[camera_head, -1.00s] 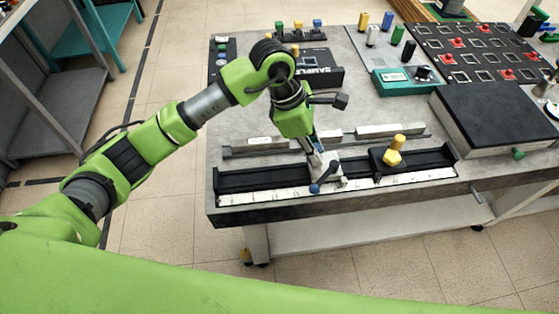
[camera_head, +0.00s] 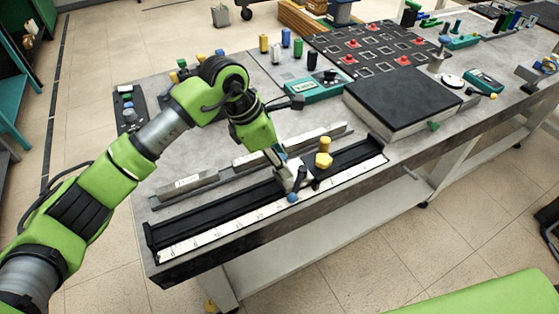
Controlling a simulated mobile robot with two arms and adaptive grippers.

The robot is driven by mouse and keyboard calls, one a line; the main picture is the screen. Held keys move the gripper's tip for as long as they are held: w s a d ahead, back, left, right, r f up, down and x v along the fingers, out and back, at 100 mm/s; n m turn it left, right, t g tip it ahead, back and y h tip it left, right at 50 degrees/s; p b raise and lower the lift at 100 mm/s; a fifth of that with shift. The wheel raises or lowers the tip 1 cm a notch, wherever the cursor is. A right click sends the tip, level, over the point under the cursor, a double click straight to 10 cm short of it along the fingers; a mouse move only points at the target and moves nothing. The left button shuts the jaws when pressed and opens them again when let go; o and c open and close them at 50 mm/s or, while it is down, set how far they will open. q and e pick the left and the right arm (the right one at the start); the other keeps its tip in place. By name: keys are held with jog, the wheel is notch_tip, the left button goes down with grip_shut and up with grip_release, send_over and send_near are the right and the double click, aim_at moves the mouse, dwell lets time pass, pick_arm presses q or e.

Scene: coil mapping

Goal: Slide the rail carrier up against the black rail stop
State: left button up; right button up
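The black rail (camera_head: 215,219) with a white ruled scale lies along the front of the bench. The black rail stop (camera_head: 325,174), topped by a yellow knob (camera_head: 323,160), is just right of the carrier. I cannot tell whether they touch or a thin gap remains. My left gripper (camera_head: 287,175) reaches down at the carrier; its fingertips blend with the carrier, so its closure is unclear. My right gripper is not in view.
A grey bar (camera_head: 200,182) lies behind the rail. A black-topped box (camera_head: 400,98) stands behind the rail's right end. A teal device (camera_head: 313,90) and a black board with red knobs (camera_head: 370,50) are farther back. The rail left of the carrier is clear.

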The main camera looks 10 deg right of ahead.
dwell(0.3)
pick_arm(q)
jog(key=v, duration=1.2)
jog(key=shift+s, duration=0.1)
